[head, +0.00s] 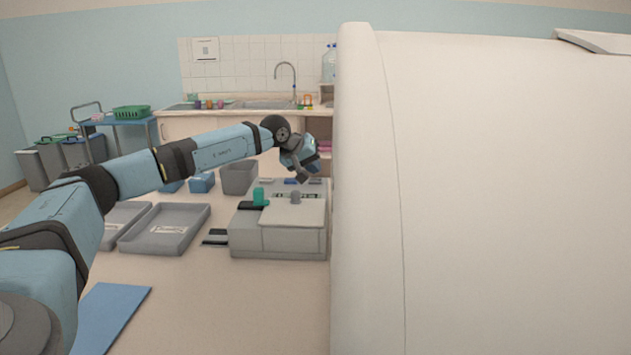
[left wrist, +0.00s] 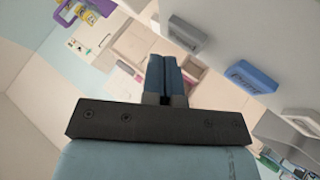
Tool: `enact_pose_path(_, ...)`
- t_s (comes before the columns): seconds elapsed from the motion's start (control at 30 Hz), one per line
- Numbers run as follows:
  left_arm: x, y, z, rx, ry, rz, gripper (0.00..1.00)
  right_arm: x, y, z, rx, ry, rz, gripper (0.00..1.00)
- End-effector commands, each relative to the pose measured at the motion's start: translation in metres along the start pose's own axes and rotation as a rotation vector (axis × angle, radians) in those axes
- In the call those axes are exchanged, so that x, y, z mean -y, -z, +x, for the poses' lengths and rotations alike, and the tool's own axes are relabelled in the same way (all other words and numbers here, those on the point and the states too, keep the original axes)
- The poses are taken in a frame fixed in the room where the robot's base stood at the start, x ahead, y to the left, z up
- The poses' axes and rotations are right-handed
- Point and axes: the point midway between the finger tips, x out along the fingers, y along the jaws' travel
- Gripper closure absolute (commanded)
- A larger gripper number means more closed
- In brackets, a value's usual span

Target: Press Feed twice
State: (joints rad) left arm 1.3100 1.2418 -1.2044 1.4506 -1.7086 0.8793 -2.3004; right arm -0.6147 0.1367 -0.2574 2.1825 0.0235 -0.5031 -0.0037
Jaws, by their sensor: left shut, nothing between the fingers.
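The grey staining machine (head: 293,240) stands on the bench, with a low flat lid and a teal knob (head: 259,195) on its left part. A strip with small blue and dark pieces (head: 272,182) lies at its back; no Feed label can be read. My left gripper (head: 302,178) hangs just above the back of the machine, pointing down. In the left wrist view its fingers (left wrist: 163,65) are closed together and empty. That view also shows a grey raised block (left wrist: 176,38) and a blue raised block (left wrist: 251,78) on a pale surface. Contact cannot be told. My right gripper is out of view.
Two grey trays (head: 165,249) lie left of the machine. A grey bin (head: 239,178) and a blue box (head: 202,182) stand behind. A blue mat (head: 108,318) lies at the front left. A large white shape (head: 490,200) hides the right half.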

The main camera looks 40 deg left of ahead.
Motion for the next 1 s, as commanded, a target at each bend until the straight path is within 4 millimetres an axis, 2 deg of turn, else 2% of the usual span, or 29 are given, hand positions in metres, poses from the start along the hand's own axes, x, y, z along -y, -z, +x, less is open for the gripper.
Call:
enact_pose_path(0.57,0.0043,-0.0044,0.0059,0.0,0.001,0.0,1.0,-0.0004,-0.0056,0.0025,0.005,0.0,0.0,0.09)
enact_pose_path(1.0,0.0047,-0.0047,0.0065,0.0,0.0,0.0,1.0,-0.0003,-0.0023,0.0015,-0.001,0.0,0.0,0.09)
